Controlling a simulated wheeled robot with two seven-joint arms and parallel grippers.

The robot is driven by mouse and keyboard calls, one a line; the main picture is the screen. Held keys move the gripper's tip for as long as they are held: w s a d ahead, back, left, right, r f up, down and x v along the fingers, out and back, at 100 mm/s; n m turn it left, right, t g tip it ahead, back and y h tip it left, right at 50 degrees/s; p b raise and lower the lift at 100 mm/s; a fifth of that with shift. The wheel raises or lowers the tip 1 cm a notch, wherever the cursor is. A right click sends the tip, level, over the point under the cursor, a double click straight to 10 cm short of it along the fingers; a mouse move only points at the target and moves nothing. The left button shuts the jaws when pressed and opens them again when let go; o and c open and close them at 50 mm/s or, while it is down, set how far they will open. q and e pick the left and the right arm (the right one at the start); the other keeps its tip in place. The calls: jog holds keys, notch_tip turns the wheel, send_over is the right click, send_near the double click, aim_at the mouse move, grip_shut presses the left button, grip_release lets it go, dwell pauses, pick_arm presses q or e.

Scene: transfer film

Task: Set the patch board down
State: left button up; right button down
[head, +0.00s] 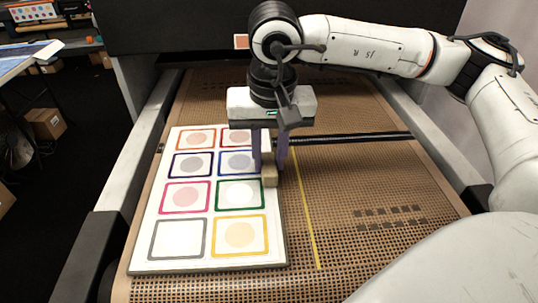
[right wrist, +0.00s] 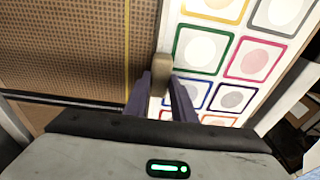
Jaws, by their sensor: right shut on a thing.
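The patch board (head: 200,228) is a white panel with several coloured square frames, each around a pale disc, though the lower left frame looks blank. It lies flat over the left part of the perforated bed, its right edge close to a yellow line. I cannot tell whether its underside touches the bed. My right gripper (head: 270,168) is shut on the tan block-shaped handle (head: 270,177) at the board's right edge. In the right wrist view the purple fingers (right wrist: 160,88) sit on both sides of the handle (right wrist: 161,62). My left gripper is out of view.
The perforated brown bed (head: 385,180) is bare right of the yellow line (head: 301,210). A black bar (head: 350,138) crosses it behind the gripper. Grey rails (head: 118,180) border the bed. A cardboard box (head: 46,123) stands on the floor at left.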

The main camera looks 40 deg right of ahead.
jog(key=shift+f, duration=0.2)
jog(key=c, duration=1.5)
grip_release()
jog(key=shift+r, duration=0.1)
jog(key=r, duration=0.4)
jog(key=s+r, duration=0.1)
jog(key=r, duration=0.3)
jog(key=a+r, duration=0.1)
jog(key=r, duration=0.3)
jog(key=shift+s+p, duration=0.3)
jog(key=shift+p, duration=0.05)
jog(key=shift+d, duration=0.1)
